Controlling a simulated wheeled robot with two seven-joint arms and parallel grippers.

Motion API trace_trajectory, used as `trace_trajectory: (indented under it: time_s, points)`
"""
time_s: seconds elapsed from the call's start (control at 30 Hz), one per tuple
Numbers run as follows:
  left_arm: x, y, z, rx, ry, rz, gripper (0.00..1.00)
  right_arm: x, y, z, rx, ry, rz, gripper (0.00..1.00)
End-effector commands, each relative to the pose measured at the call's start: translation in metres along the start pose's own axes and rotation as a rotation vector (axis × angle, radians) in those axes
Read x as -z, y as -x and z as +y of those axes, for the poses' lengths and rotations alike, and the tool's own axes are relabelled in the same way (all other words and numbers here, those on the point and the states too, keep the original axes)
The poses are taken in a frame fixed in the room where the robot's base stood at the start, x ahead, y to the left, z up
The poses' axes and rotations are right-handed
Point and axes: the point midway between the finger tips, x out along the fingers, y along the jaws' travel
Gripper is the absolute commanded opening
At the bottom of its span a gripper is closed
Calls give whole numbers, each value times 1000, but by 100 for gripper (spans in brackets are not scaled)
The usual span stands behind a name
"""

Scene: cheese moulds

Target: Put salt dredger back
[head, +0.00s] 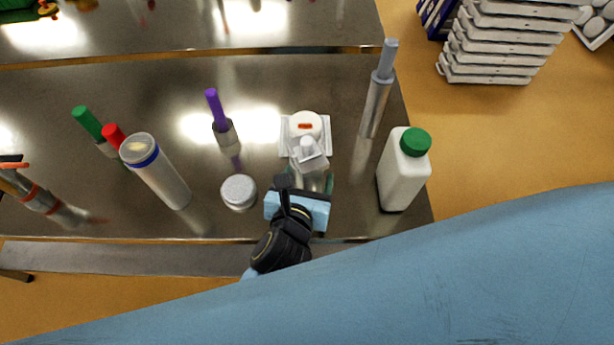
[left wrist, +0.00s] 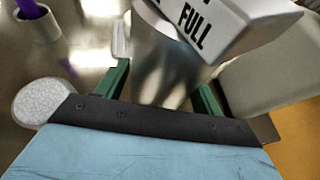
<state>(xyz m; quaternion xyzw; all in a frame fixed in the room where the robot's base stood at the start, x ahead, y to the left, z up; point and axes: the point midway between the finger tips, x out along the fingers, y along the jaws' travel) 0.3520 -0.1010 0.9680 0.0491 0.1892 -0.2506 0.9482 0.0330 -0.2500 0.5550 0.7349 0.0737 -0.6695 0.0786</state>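A shiny metal can, which I take to be the salt dredger (left wrist: 165,65), stands between the green fingers of my left gripper (left wrist: 163,92) in the left wrist view. The fingers appear to press against both its sides. A white block marked "FULL" (left wrist: 225,22) covers its upper part in this view. In the head view, the left gripper (head: 302,186) is near the table's front edge, and the can (head: 313,181) shows just beyond it, partly hidden. A white tray (head: 284,148) with a white round piece (head: 305,125) lies behind it. My right gripper is not in view.
A short round pot with a speckled top (head: 238,191) stands to the left. A white bottle with a green cap (head: 404,170) and a tall metal tube (head: 376,105) are on the right. A blue-banded cylinder (head: 157,172) and a purple-handled tool in a cup (head: 224,128) stand farther left.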

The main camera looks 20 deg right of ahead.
Motion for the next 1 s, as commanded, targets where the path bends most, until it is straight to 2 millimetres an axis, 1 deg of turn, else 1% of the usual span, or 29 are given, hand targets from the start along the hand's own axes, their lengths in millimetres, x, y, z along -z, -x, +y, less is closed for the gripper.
trace_trajectory:
  time_s: [0.37, 0.47, 0.57, 0.8, 0.9, 1.0]
  points:
    - [-3, 1, 0, 0, 0, -1, 75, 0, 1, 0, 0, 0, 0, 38]
    - [-4, 9, 0, 0, 0, 1, 75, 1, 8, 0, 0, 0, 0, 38]
    - [-5, 23, 0, -1, 0, 4, 75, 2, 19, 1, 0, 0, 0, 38]
    - [-7, 74, 0, 0, 0, 4, 75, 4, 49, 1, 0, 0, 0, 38]
    - [-6, 93, 0, 0, 0, 4, 75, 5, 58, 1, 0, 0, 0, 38]
    - [-5, 108, 0, 0, 0, 2, 75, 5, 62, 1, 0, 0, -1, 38]
